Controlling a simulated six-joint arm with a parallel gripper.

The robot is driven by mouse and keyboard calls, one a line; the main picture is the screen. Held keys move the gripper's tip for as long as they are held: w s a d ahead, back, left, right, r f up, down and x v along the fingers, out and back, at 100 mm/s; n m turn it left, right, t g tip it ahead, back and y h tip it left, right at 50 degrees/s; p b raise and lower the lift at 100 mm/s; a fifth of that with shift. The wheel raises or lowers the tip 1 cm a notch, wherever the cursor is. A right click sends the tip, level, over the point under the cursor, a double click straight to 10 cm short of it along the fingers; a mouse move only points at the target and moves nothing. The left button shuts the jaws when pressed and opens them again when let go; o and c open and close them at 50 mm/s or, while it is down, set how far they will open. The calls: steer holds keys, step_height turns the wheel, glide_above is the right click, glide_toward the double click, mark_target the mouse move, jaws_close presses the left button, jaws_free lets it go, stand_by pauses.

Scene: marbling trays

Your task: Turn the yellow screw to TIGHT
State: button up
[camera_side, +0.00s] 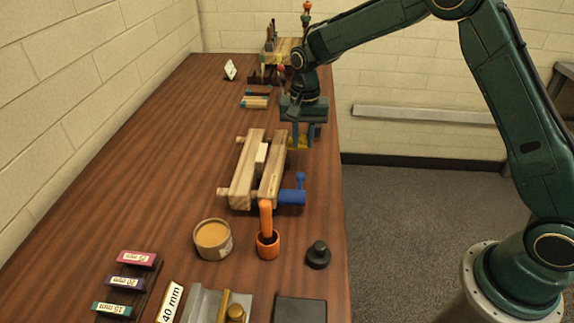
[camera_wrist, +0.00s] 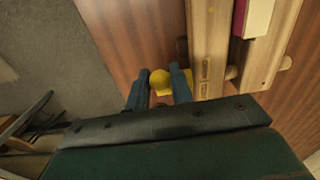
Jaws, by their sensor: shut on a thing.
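The yellow screw (camera_side: 299,143) is on the right side of the wooden vise (camera_side: 242,180), at its far end. My gripper (camera_side: 303,134) reaches down over it from above and is shut on it. In the wrist view the yellow screw (camera_wrist: 160,80) shows between the two blue-grey fingers of my gripper (camera_wrist: 160,77), beside the wooden bar. A blue screw (camera_side: 292,196) with an upright handle is at the near end of the same bar. A pale block (camera_side: 262,153) sits between the two bars. No TIGHT mark is readable, and the yellow screw's turn angle is unclear.
An orange cup (camera_side: 268,249) with an orange handle, a tan-filled tub (camera_side: 212,238) and a black knob (camera_side: 318,255) stand in front of the vise. Labelled blocks (camera_side: 124,282) lie near left. A wooden rack (camera_side: 279,52) stands at the back. The left table area is clear.

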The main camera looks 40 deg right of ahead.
steer(key=shift+w+d+r, duration=0.4)
steer(key=shift+w, duration=0.1)
steer(key=shift+w+d+r, duration=0.15)
steer(key=shift+d, duration=0.1)
stand_by(0.3)
steer(key=shift+w+d+r, duration=0.1)
steer(key=shift+w+d, duration=0.15)
steer(key=o, duration=0.6)
steer(key=shift+o, duration=0.2)
steer(key=shift+s+a, duration=0.3)
steer(key=shift+a, duration=0.05)
steer(key=shift+c, duration=0.4)
